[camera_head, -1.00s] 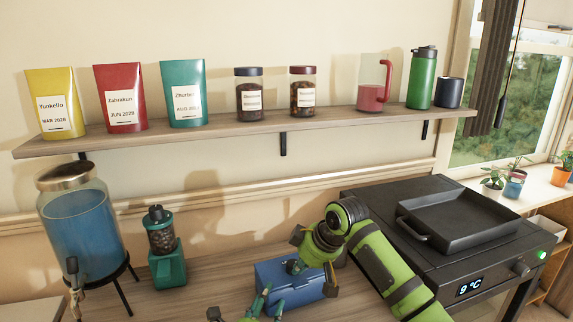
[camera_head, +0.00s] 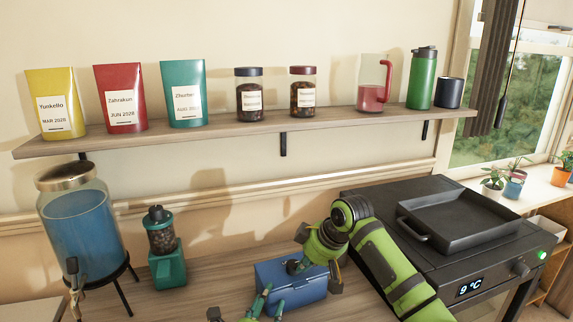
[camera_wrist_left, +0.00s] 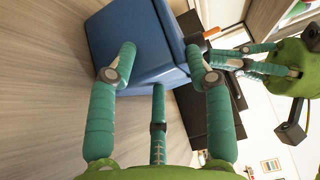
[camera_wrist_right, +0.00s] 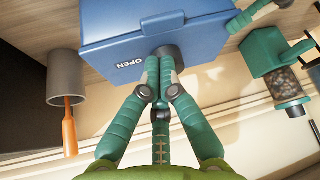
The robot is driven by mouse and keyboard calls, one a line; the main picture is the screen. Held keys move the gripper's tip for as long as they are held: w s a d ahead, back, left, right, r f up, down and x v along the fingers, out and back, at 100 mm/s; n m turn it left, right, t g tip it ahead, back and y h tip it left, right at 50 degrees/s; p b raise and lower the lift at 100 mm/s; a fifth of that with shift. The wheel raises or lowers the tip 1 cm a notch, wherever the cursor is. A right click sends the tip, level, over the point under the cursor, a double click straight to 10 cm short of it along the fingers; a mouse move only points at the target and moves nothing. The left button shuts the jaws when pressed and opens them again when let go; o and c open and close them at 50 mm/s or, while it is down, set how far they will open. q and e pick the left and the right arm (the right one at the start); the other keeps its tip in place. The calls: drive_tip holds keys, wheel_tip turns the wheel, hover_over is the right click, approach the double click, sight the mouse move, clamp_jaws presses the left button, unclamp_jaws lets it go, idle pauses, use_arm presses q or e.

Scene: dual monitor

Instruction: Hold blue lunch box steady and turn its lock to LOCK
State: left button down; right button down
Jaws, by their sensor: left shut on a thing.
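The blue lunch box (camera_head: 305,283) sits on the wooden counter in the head view. It also shows in the left wrist view (camera_wrist_left: 130,38) and the right wrist view (camera_wrist_right: 105,28). Its dark round lock (camera_wrist_right: 178,55) is on the face towards the right wrist camera, next to the white word OPEN. My left gripper (camera_head: 266,292) is shut on the box, with fingers on either side of it (camera_wrist_left: 160,62). My right gripper (camera_wrist_right: 160,68) has its fingertips close together, at the lock. The tips partly hide the lock, and a grip on it is not clear.
A black oven (camera_head: 445,250) with a tray stands right of the box. A green grinder (camera_head: 167,268) and a blue drink dispenser (camera_head: 82,230) stand to the left. A grey cup with an orange-handled tool (camera_wrist_right: 66,80) is near the box. A loaded shelf (camera_head: 330,118) runs above.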

drive_tip(key=shift+w+d, duration=0.15)
drive_tip(key=shift+w, duration=0.2)
drive_tip(key=shift+s+d+f, duration=0.1)
idle(0.3)
drive_tip(key=shift+s+d, duration=0.1)
drive_tip(key=shift+d, duration=0.15)
wheel_tip(320, 180, up, 6)
idle(0.5)
drive_tip(key=shift+s, duration=0.1)
